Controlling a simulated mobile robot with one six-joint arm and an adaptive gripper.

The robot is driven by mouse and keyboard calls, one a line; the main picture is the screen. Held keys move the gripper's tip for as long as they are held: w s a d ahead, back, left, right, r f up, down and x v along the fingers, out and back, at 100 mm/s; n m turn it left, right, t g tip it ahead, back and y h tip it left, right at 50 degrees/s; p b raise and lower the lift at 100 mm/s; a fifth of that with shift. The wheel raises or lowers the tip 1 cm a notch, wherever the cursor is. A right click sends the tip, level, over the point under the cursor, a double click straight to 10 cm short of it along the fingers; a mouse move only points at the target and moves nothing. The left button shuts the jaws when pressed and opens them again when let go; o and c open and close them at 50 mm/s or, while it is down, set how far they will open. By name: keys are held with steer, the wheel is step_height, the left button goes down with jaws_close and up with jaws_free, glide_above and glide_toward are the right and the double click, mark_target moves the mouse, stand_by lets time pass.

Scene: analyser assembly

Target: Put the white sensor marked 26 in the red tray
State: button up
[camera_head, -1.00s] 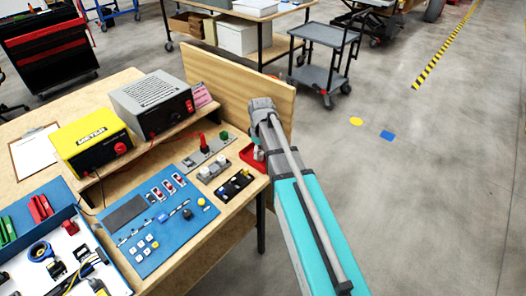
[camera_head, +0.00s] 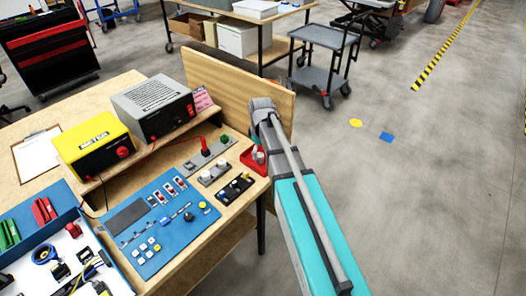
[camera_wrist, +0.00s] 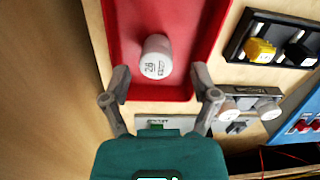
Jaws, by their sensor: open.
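The white sensor (camera_wrist: 155,57), a small white cylinder with a dark mark that appears to read 26, is inside the red tray (camera_wrist: 121,25) in the wrist view. It looks to be upright on the tray floor. My gripper (camera_wrist: 161,82) is open, its fingertips apart at the tray's near edge, with the sensor just beyond them and nothing held. In the head view the red tray (camera_head: 247,160) sits at the bench's right edge with a white piece (camera_head: 259,156) in it. My fingers are hidden there by my arm.
A grey holder with two white sensors (camera_wrist: 229,108) and a black holder with yellow and black parts (camera_wrist: 259,50) stand beside the tray. A wooden panel (camera_head: 235,82) rises behind. A blue panel (camera_head: 140,222) and yellow meter (camera_head: 92,142) are further left.

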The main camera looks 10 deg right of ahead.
mark_target(261, 156)
step_height(261, 156, up, 12)
steer(key=p, duration=1.1)
steer(key=shift+w+d+f, duration=0.2)
steer(key=shift+f, duration=0.05)
steer(key=shift+s, duration=0.1)
steer(key=s+m, duration=0.9)
steer(key=s, duration=0.7)
steer(key=shift+s+d, duration=0.2)
steer(key=shift+d, duration=0.15)
